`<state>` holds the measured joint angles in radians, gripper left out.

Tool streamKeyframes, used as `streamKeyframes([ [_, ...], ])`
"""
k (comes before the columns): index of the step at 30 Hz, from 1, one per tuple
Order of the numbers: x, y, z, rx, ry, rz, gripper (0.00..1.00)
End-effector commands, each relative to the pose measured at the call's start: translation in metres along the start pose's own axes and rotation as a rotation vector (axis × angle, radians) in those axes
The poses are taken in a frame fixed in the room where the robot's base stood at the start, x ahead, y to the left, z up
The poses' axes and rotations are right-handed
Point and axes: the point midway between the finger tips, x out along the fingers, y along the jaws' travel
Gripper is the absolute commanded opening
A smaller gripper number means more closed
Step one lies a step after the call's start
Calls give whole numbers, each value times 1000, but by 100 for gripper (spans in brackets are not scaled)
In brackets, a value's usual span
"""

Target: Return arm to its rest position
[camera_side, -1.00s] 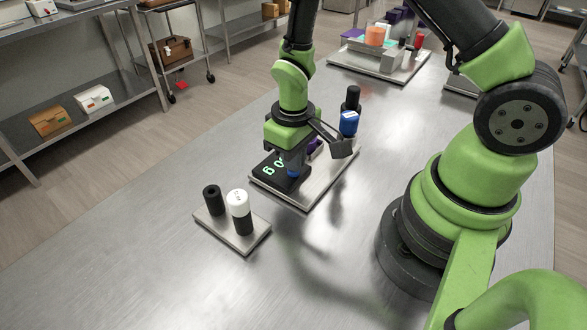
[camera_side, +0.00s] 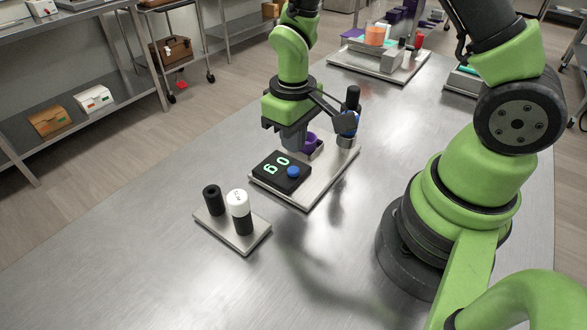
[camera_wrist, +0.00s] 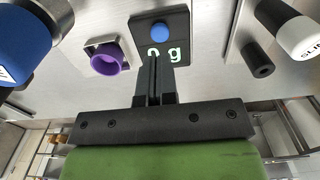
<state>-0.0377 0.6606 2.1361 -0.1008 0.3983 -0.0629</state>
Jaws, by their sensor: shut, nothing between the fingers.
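My gripper (camera_side: 293,138) is shut and empty, held above the tray near the black scale. In the wrist view its closed fingers (camera_wrist: 155,80) point toward the scale's display. The black scale (camera_side: 270,173) has a blue round button (camera_side: 293,172) and green lit characters; it also shows in the wrist view (camera_wrist: 178,20). A purple cup (camera_side: 312,144) stands in a metal holder behind the scale, and shows in the wrist view (camera_wrist: 108,61). My gripper and the scale are apart.
A blue-labelled bottle (camera_side: 348,124) stands at the tray's (camera_side: 312,190) back corner, partly behind my gripper. A small plate (camera_side: 232,238) in front holds a white-capped bottle (camera_side: 240,210) and a black cylinder (camera_side: 212,199). Another tray (camera_side: 350,64) with items sits farther back. The table's left side is clear.

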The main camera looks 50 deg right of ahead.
Motion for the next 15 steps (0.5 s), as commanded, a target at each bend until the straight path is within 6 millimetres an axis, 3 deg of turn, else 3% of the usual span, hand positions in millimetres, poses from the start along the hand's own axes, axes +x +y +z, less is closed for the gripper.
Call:
streamKeyframes([
  [11,-6,0,0,0,0,0,0],
  [15,-22,0,-1,19,33,-5,0],
])
